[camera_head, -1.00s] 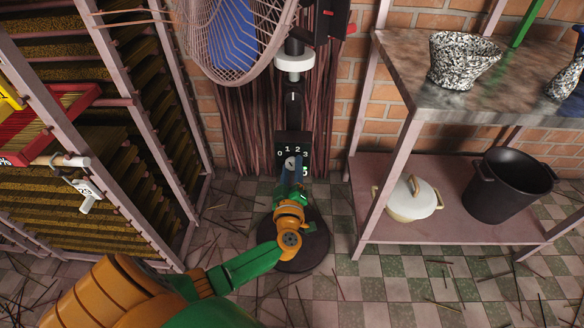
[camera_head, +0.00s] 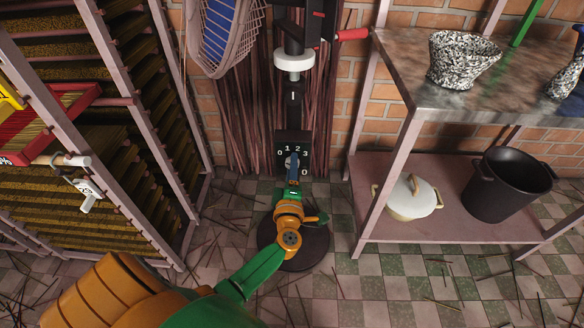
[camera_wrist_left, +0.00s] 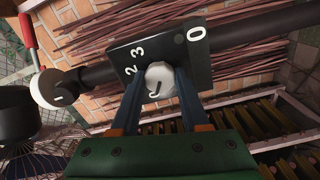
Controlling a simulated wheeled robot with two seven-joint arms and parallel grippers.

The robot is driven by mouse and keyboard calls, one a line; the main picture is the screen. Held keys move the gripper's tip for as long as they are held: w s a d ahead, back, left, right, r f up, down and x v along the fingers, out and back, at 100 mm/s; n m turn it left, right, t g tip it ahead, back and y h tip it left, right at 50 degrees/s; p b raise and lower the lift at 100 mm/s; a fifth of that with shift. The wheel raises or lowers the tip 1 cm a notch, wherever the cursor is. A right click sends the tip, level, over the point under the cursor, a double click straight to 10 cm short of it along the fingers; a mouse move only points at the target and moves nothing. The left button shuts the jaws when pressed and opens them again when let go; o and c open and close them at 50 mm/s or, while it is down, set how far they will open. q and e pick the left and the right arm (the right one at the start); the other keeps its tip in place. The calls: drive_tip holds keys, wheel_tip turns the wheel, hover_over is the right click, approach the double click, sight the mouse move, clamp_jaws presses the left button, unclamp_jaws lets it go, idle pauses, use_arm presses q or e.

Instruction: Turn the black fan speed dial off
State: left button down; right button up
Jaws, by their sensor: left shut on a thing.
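In the left wrist view the panel (camera_wrist_left: 196,68) is close and tilted. The dial (camera_wrist_left: 160,78) there has a pale, nearly white face with a dark mark. My left gripper (camera_head: 293,160) reaches the panel from below. In the left wrist view its blue fingers (camera_wrist_left: 160,90) stand on both sides of the dial and are shut on it. The fingers hide the dial's sides, and I cannot tell which number it points to. My right gripper is out of view.
The fan's caged head (camera_head: 225,40) is above left, and its round base (camera_head: 310,245) is on the tiled floor. A rack of incense (camera_head: 90,140) stands left. A shelf (camera_head: 450,225) with a white pot (camera_head: 412,198) and a black pot (camera_head: 507,187) stands right.

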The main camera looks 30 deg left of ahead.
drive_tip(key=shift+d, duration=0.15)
use_arm(q)
drive_tip(key=shift+c, duration=2)
unclamp_jaws()
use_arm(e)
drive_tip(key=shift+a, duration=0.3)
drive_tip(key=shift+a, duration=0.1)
use_arm(q)
drive_tip(key=p+v, duration=0.1)
drive_tip(key=v, duration=0.6)
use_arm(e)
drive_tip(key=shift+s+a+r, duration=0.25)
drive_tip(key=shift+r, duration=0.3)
use_arm(q)
drive_tip(key=shift+s, duration=0.1)
